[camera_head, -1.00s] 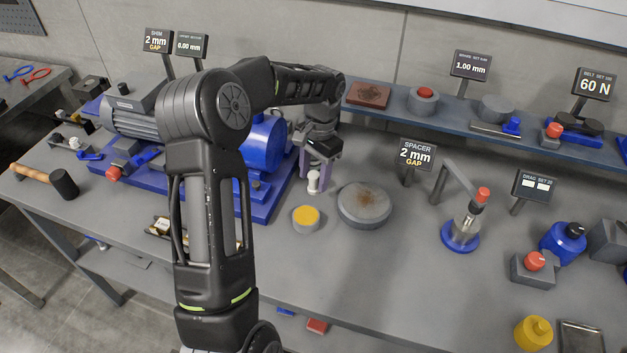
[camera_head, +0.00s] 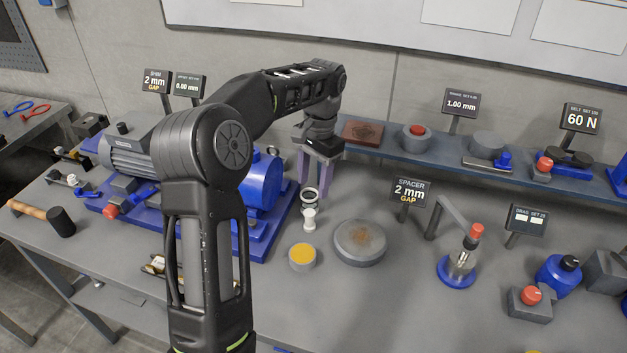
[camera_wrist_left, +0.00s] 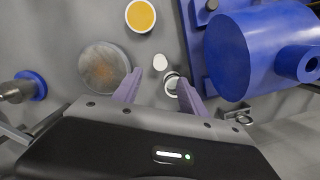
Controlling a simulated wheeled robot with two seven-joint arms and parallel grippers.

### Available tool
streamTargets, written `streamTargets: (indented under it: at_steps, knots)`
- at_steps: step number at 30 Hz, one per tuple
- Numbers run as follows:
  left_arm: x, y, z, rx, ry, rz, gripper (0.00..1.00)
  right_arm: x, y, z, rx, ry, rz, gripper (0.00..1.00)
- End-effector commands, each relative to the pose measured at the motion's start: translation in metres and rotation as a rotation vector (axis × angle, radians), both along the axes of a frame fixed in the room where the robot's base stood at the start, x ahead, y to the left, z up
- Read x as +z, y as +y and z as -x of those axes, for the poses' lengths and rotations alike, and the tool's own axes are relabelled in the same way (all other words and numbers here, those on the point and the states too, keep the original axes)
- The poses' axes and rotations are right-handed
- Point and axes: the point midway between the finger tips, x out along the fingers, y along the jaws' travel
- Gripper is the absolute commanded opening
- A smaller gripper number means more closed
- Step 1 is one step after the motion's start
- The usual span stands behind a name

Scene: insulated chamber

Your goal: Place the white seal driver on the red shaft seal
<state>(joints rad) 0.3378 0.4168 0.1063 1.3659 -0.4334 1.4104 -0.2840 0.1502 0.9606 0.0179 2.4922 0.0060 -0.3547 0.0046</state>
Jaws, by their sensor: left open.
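A small white post with a wider round top (camera_head: 309,219), which looks like the white seal driver, stands upright on the bench. It also shows as a white disc in the left wrist view (camera_wrist_left: 160,62). Just behind it is a dark-and-white ring (camera_head: 311,195), seen in the wrist view near one finger (camera_wrist_left: 172,83). I cannot tell what the ring is. My left gripper (camera_head: 314,187) is open with nothing held between its lilac fingers, above and behind the white post. I cannot pick out a red shaft seal. My right gripper is out of view.
A yellow-topped grey cup (camera_head: 302,257) and a round grey disc with a rusty patch (camera_head: 360,243) stand in front. The blue motor unit (camera_head: 262,183) is close on the left. A spacer sign (camera_head: 409,191) and raised shelf (camera_head: 384,152) stand behind.

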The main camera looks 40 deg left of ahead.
Motion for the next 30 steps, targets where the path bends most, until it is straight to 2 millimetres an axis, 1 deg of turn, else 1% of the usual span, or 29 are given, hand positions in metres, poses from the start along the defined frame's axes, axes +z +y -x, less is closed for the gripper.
streamTargets:
  at_steps: [5,7,9,11,13,16,19,22,26,28,30]
  knots:
    - [0.000,0.000,0.000,0.000,0.000,0.000,0.50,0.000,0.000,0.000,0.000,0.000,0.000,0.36]
    - [0.000,0.000,0.000,0.000,0.000,0.000,0.53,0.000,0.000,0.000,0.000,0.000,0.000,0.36]
    - [-0.001,0.003,0.001,0.006,-0.003,-0.002,0.54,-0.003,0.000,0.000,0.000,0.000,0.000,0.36]
    - [0.004,0.007,0.002,0.014,-0.019,-0.007,0.54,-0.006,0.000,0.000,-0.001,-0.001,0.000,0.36]
    - [0.009,0.009,0.010,0.018,-0.032,-0.015,0.54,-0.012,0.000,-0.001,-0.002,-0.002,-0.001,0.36]
    - [0.007,0.011,0.031,0.027,-0.056,-0.063,0.54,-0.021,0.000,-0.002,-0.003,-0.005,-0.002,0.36]
    - [-0.004,0.011,0.047,0.163,-0.137,-0.152,0.54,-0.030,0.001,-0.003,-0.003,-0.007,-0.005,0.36]
    - [-0.017,0.005,0.054,0.349,-0.252,-0.215,0.54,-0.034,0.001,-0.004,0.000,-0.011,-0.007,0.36]
    - [-0.034,-0.008,0.054,0.584,-0.389,-0.223,0.54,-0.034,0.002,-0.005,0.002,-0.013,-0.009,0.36]
    - [-0.042,-0.016,0.050,0.690,-0.438,-0.201,0.54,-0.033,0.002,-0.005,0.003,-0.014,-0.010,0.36]
    - [-0.046,-0.020,0.045,0.784,-0.476,-0.177,0.54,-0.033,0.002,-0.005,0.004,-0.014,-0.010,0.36]
